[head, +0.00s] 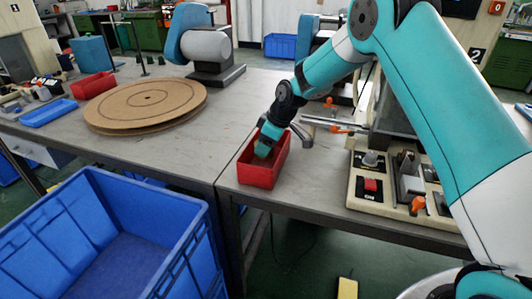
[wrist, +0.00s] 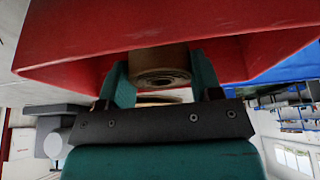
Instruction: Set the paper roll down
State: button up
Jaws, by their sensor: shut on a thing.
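The paper roll (wrist: 158,66) is a tan cylinder with a wound end, seen in the wrist view between my gripper's two teal fingers. My gripper (wrist: 160,76) is shut on it. In the head view my gripper (head: 264,149) points down into the red bin (head: 258,177) at the edge of the right table, its tip inside the rim. The roll is hidden there by the gripper and the bin wall. In the wrist view the red bin (wrist: 75,45) fills the top of the picture around the roll. I cannot tell whether the roll touches the bin floor.
A fixture board (head: 385,205) with sockets and orange-handled clamps stands right of the bin. A round brown board (head: 147,103) lies on the left table. A large blue crate (head: 110,235) stands in front.

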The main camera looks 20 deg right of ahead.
aim_at(266, 164)
jog(key=shift+f, duration=1.65)
jog(key=shift+f, duration=0.1)
jog(key=o, duration=0.9)
jog(key=v, duration=1.1)
jog(key=s+a+r+m+g, duration=0.1)
jog(key=s+a+r, duration=0.2)
jog(key=s+r, duration=0.35)
jog(key=s+a+r+m, duration=0.1)
jog(key=s+a+r, duration=0.2)
jog(key=s, duration=1.3)
jog(key=s+a+r+m+g, duration=0.1)
jog(key=s, duration=0.6)
jog(key=s+a+r+m, duration=0.1)
jog(key=s, duration=0.6)
jog(key=shift+s+g, duration=0.2)
jog(key=shift+g, duration=0.1)
